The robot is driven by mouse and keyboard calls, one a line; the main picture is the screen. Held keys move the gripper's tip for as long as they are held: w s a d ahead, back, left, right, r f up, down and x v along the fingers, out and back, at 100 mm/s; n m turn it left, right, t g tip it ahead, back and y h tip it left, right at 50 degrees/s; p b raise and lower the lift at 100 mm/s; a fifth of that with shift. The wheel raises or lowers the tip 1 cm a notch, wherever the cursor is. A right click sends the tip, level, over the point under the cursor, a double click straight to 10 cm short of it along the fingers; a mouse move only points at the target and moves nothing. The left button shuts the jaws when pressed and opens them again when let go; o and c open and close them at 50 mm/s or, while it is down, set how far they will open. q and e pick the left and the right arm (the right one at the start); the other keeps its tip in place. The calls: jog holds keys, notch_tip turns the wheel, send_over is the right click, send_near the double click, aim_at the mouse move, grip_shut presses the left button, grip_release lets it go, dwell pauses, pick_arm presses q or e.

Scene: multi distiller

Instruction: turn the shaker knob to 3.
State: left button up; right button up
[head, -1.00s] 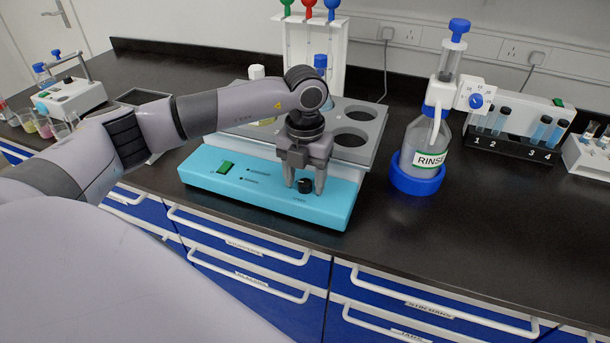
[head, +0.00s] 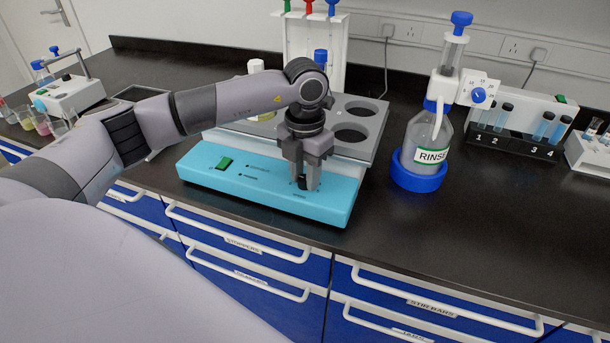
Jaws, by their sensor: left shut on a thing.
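The shaker (head: 220,187) has a light blue base with a green switch (head: 224,163) and a grey top plate with round holes. It stands on the black bench in the head view. Its small black knob (head: 302,183) is at the front right of the base. My left gripper (head: 306,184) points down and is shut on the knob, which its fingers partly hide. The scale marks around the knob are too small to read. My right gripper is not in view.
A rinse bottle (head: 420,145) in a blue holder stands right of the shaker. Behind the shaker is a white pipette stand (head: 300,40). A tube rack (head: 512,146) is farther right. The bench front right of the shaker is clear.

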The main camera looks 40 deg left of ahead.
pick_arm(q)
jog(key=m+b, duration=0.2)
jog(key=m, duration=0.3)
jog(key=shift+m, duration=0.3)
jog(key=m+b, duration=0.1)
jog(key=m, duration=0.4)
jog(key=shift+b, duration=0.35)
jog(key=m+b, duration=0.1)
jog(key=m, duration=0.4)
jog(key=shift+m, duration=0.4)
jog(key=m+b, duration=0.1)
jog(key=m, duration=0.2)
jog(key=shift+r, duration=0.1)
jog(key=shift+m, duration=0.4)
jog(key=o, duration=1.1)
jog(key=shift+c, duration=0.2)
